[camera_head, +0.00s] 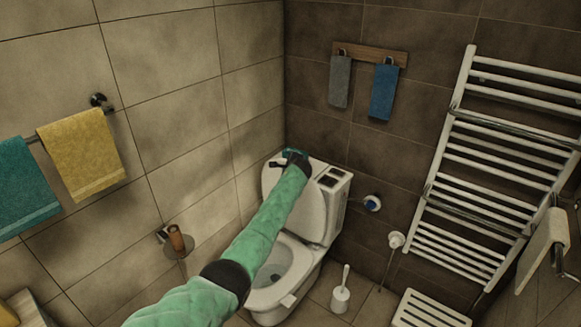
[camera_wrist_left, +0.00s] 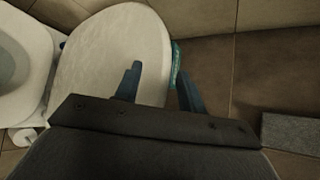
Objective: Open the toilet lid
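The white toilet (camera_head: 309,268) stands in the corner with its bowl open to view. Its lid (camera_head: 313,213) stands raised, close to upright, in front of the cistern; my arm covers part of it. My left gripper (camera_head: 292,158) is at the lid's top edge. In the left wrist view the lid (camera_wrist_left: 95,60) is a large pale oval, with the bowl (camera_wrist_left: 15,65) at the left. There the left gripper (camera_wrist_left: 160,82) has its fingers apart, one over the lid and one past its edge. I cannot tell whether they touch it. My right gripper is not in view.
The cistern top with dark buttons (camera_head: 333,176) is right of the gripper. A toilet brush (camera_head: 341,294) and white slatted stool (camera_head: 428,311) stand at the right. A towel radiator (camera_head: 490,165) is on the right wall. A paper holder (camera_head: 176,240) is on the left wall.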

